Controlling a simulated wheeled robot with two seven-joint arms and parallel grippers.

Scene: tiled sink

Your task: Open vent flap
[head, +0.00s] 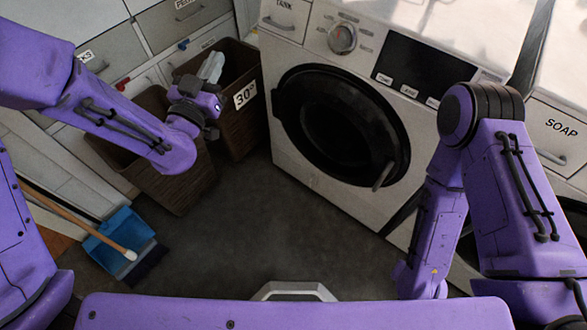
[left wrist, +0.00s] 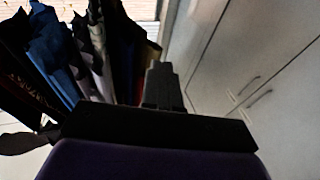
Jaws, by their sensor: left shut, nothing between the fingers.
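I cannot make out a vent flap in either view. My left gripper (head: 188,82) is small and dark in the head view, in front of the brown baskets by the drawers. In the left wrist view the dark fingers (left wrist: 163,86) are together, with nothing between them. Hanging clothes (left wrist: 65,50) in dark blue, black and grey are beyond and left of them, and pale cabinet doors (left wrist: 225,55) are to the right. My right arm bends down in front of the washing machine, and its gripper is not visible.
A white washing machine (head: 290,150) with a shut round black door (head: 340,125) stands in the middle. A brown basket marked 30° (head: 236,125) stands left of it. A blue dustpan (head: 118,232) lies at lower left. The grey floor (head: 255,240) between is clear.

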